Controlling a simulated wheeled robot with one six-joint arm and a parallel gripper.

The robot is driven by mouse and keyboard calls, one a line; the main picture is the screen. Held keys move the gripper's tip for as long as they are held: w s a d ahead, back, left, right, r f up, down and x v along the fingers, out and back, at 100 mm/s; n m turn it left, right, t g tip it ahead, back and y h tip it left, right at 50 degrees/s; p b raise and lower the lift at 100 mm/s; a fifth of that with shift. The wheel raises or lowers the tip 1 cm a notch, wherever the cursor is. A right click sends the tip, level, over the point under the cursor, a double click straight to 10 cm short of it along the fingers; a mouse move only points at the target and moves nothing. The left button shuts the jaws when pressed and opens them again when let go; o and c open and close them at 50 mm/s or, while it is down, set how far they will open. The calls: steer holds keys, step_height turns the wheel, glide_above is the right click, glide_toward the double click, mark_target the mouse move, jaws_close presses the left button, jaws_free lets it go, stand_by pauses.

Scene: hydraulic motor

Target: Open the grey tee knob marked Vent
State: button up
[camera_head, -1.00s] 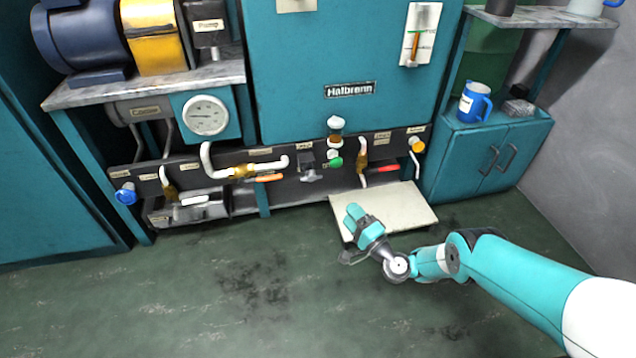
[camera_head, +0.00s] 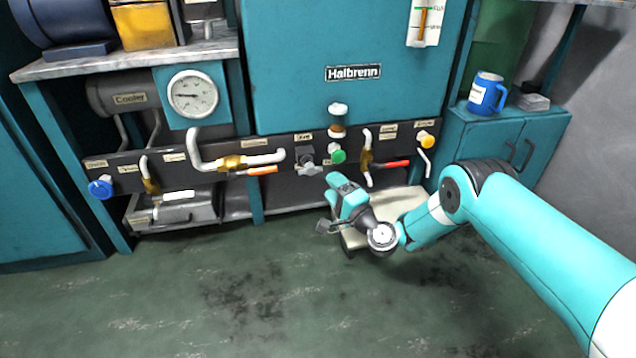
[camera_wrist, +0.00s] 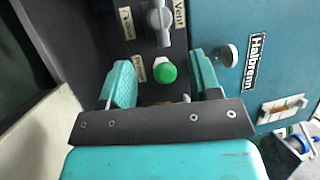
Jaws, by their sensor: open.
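The grey tee knob (camera_head: 308,160) sits on the dark panel strip below the Halbrenn tank, left of a green round knob (camera_head: 338,156). In the wrist view the tee knob (camera_wrist: 157,18) is at the top edge, partly cut off, beside the label "Vent" (camera_wrist: 180,14). My gripper (camera_head: 336,182) is in front of the panel, below and right of the tee knob. In the wrist view my gripper (camera_wrist: 162,68) is open and empty. The green knob (camera_wrist: 164,72) shows between its teal fingers, and the tee knob lies beyond the fingertips.
A brass valve with an orange lever (camera_head: 262,170) is left of the tee knob. A red-handled valve (camera_head: 395,164) and a yellow knob (camera_head: 426,140) are to the right. A pale low platform (camera_head: 405,200) lies under my arm. Open floor is in front.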

mark_target(318, 167)
steer(key=shift+b+x, duration=1.55)
steer(key=shift+x, duration=2.1)
steer(key=shift+r, duration=0.1)
steer(key=c, duration=0.9)
